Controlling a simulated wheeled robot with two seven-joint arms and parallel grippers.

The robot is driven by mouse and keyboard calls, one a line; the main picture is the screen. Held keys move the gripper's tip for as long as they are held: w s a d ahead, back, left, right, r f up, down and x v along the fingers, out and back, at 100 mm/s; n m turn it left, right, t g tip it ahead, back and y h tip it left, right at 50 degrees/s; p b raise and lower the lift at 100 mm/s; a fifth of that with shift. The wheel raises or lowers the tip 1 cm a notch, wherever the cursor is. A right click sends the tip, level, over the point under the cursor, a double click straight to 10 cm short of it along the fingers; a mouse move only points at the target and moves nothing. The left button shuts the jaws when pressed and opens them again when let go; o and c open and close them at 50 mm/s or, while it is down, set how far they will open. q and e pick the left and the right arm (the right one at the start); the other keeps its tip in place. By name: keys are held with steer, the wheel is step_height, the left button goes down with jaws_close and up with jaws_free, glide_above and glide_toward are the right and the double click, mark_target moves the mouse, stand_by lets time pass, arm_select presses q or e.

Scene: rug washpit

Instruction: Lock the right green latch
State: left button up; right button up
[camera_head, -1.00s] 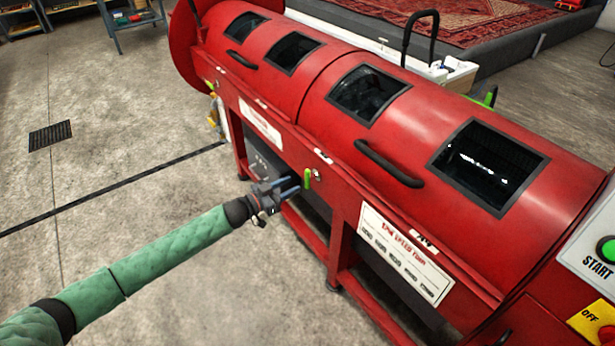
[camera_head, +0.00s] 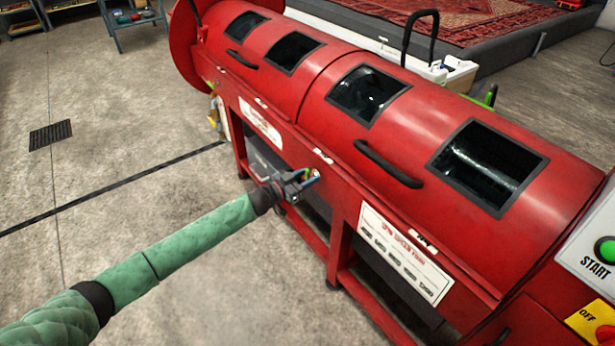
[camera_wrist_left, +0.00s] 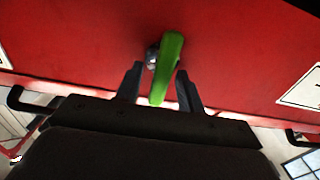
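The green latch (camera_wrist_left: 167,70) is a short green lever on the front of the red machine. In the left wrist view it slants slightly, its lower end between the two dark fingers of my left gripper (camera_wrist_left: 160,88). A gap shows on each side of the latch, so the fingers are open around it. In the head view my left gripper (camera_head: 306,179) is at the machine's front edge and covers most of the latch; only a bit of green shows. My right gripper is in neither view.
The red machine (camera_head: 330,150) has dark windows and black handles (camera_head: 388,165). A white label panel (camera_head: 405,255) is to the right of my gripper, and a control panel with a green START button (camera_head: 607,250) is at the far right. Open concrete floor lies left.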

arm_select(q)
jaws_close()
